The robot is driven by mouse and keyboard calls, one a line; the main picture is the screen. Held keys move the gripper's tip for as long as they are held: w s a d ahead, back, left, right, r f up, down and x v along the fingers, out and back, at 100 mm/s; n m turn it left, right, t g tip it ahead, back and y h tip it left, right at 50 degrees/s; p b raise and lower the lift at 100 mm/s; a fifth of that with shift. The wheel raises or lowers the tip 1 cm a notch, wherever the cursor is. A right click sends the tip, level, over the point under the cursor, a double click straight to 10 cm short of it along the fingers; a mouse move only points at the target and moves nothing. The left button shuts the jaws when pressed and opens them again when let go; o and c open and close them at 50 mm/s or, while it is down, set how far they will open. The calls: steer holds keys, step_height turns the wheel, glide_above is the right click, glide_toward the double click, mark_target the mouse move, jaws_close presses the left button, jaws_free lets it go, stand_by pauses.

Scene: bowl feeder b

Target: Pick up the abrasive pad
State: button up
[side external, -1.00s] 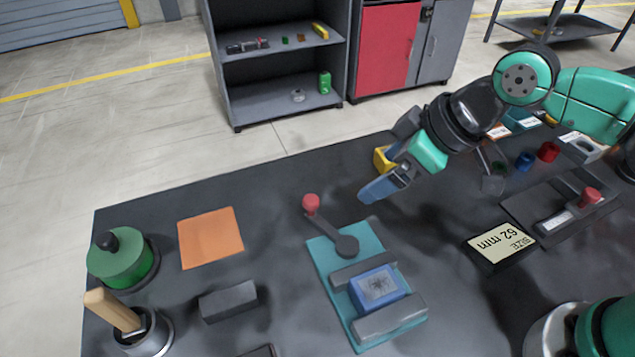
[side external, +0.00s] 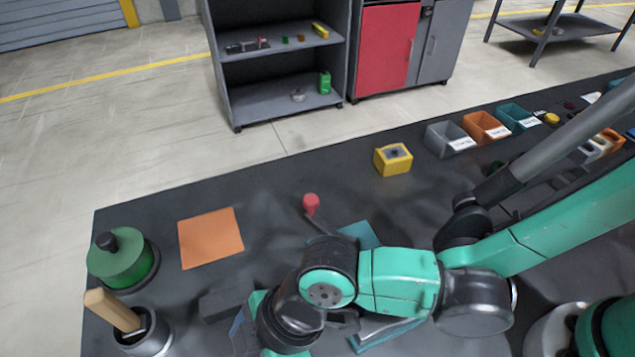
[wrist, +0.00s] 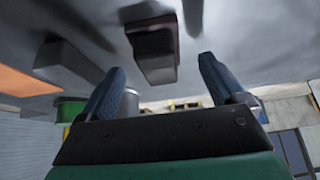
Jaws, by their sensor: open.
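A small block with a grey body and a dark reddish-brown layer (wrist: 152,45), which looks like the abrasive pad, shows in the wrist view. It is ahead of my gripper (wrist: 161,65), in line with the gap between the two blue fingers. The fingers are apart with nothing between them, and a space seems to remain between them and the block. In the side view my gripper (side external: 242,335) is low at the front of the table, with one blue finger partly visible. My arm and the frame edge hide the block there.
A dark grey block (side external: 215,304) lies close beside my gripper. An orange square (side external: 210,238), a green lidded pot (side external: 122,262) and a cup with a wooden handle (side external: 110,309) stand left. A red-knobbed lever (side external: 311,203) and teal fixture (side external: 359,235) are right, partly hidden by my arm.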

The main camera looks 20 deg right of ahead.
steer(key=shift+a+f, duration=0.25)
steer(key=shift+f, duration=0.3)
jaws_close()
steer(key=shift+r, duration=0.1)
step_height(320, 180, up, 20)
stand_by(0.5)
